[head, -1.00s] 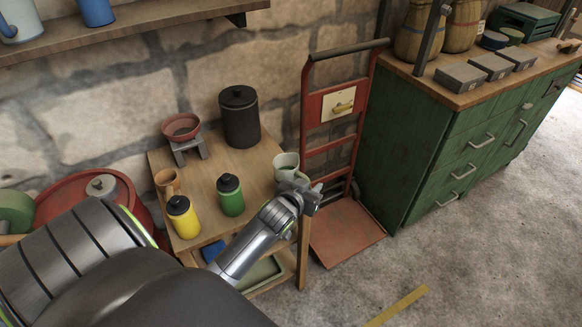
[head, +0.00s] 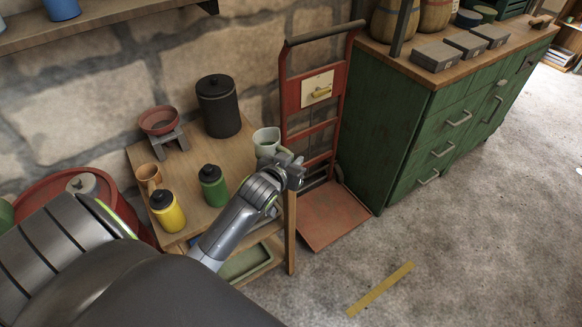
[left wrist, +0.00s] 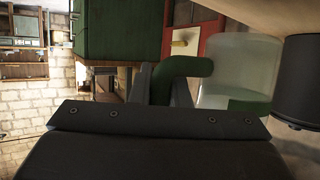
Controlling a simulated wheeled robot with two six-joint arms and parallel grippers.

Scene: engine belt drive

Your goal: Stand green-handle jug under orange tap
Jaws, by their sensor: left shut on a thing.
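The green-handle jug (head: 266,138) is pale and translucent. In the head view it is at the right edge of the small wooden table, beside my left gripper (head: 291,170). In the left wrist view the jug (left wrist: 242,62) has a green handle (left wrist: 185,67), and my left gripper (left wrist: 162,88) is shut on that handle. The gripper hides the jug's lower part in the head view, so I cannot tell whether it clears the tabletop. No orange tap shows. My right gripper is out of view.
The wooden table (head: 205,218) holds a black canister (head: 219,108), a green bottle (head: 213,190), a yellow bottle (head: 168,214), an orange-brown mug (head: 148,176) and a red bowl (head: 160,120) on a stand. A red hand truck (head: 333,215) and green cabinet (head: 400,145) stand right. Floor in front is open.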

